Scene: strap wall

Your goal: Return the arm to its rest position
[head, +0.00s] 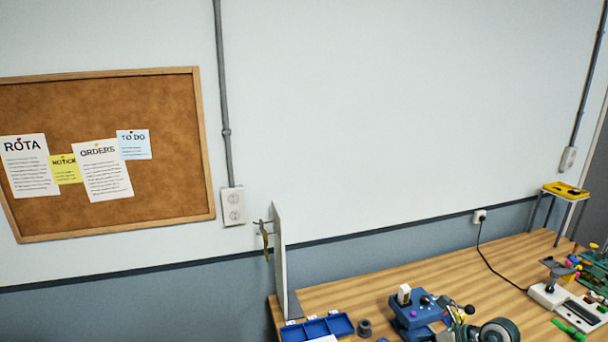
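Neither of my arms nor grippers shows in the head view. An upright pale panel (280,262) stands at the left end of the wooden workbench (365,285), seen nearly edge-on. A thin olive strap-like item (265,240) hangs from a peg on the panel's left side. The face that bears the peg is mostly hidden by this angle.
The bench holds a blue tray (318,328), a blue machine (415,312) with a dark wheel (497,332), and a white device (566,304). A yellow-topped stand (566,190) is at the back right. A cork board (110,150) hangs left. Bare bench lies along the wall.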

